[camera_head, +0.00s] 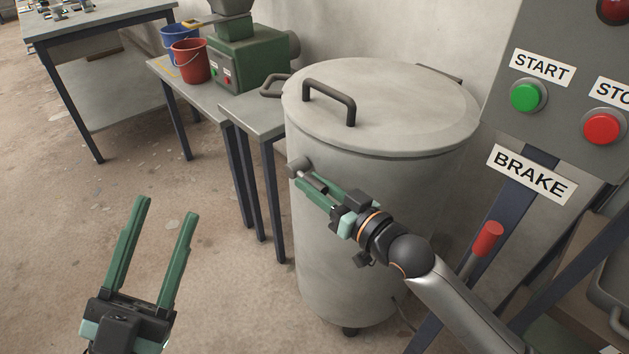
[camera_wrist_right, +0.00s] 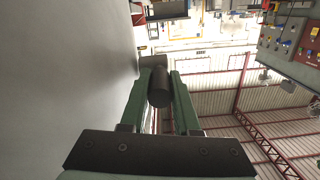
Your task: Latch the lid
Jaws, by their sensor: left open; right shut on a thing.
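The round grey lid (camera_head: 405,100) lies flat on top of the grey drum (camera_head: 345,255), with a dark bar handle (camera_head: 331,95) on it. A latch (camera_head: 299,168) with a small block and a short dark lever sits on the drum's side, below the rim. My right gripper (camera_head: 311,183) is shut on the latch lever. In the right wrist view the dark round lever (camera_wrist_right: 158,88) lies between the fingers, close to the drum wall (camera_wrist_right: 60,90). My left gripper (camera_head: 166,208) is open and empty, low at the left, apart from the drum.
A control panel with a green start button (camera_head: 525,96), a red button (camera_head: 603,128) and a red-tipped brake lever (camera_head: 487,239) stands at the right. A bench with a green machine (camera_head: 250,60) and red bucket (camera_head: 189,61) is left of the drum. The left floor is clear.

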